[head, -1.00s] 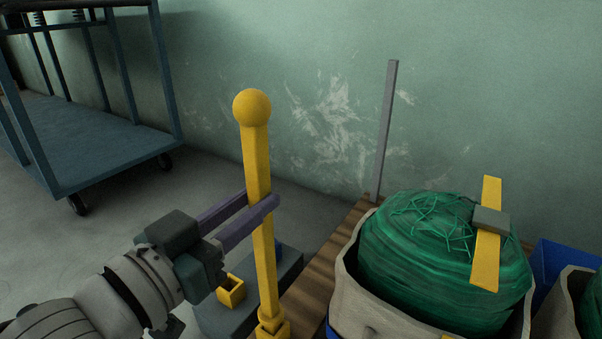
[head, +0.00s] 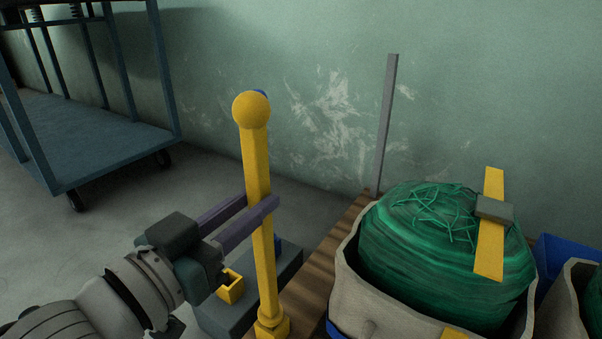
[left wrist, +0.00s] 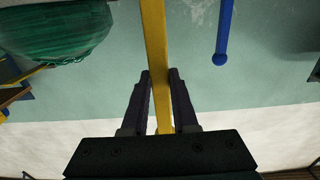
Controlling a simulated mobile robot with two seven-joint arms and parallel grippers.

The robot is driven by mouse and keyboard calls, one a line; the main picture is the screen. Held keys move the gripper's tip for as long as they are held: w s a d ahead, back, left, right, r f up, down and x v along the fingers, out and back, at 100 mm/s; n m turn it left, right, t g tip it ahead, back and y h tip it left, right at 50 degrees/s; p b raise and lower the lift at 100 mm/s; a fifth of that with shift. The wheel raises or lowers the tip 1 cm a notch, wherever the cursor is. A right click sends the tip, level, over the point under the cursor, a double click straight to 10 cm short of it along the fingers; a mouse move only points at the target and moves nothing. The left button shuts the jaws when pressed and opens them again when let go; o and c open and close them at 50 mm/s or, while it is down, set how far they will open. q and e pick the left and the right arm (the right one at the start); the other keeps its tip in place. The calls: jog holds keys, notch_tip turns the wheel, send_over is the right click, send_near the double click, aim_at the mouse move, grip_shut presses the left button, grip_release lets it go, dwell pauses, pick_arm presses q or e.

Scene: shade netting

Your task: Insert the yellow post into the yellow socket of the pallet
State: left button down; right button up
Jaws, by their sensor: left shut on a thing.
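My left gripper (head: 272,202) is shut on the yellow post (head: 257,165), about midway along its length. The post stands nearly upright with its ball end on top. Its lower end meets the yellow socket (head: 275,329) at the near corner of the wooden pallet (head: 318,275). I cannot tell how deep it sits in the socket, which is cut by the frame's bottom edge. In the left wrist view the yellow post (left wrist: 156,60) runs between the two fingers. My right gripper is not in view.
A dark grey block (head: 285,268) with a yellow holder (head: 231,287) stands left of the pallet. A sack (head: 352,297) of green netting (head: 440,265) sits on the pallet, close right of the post. A grey post (head: 386,125) rises behind. A blue cart (head: 95,140) stands far left.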

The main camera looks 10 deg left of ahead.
pick_arm(q)
jog(key=shift+f+b, duration=0.5)
jog(key=shift+f, duration=0.2)
jog(key=c, duration=0.6)
grip_release()
jog(key=shift+f, duration=0.15)
jog(key=p+v, duration=0.4)
jog(key=v, duration=0.6)
jog(key=shift+p, duration=0.4)
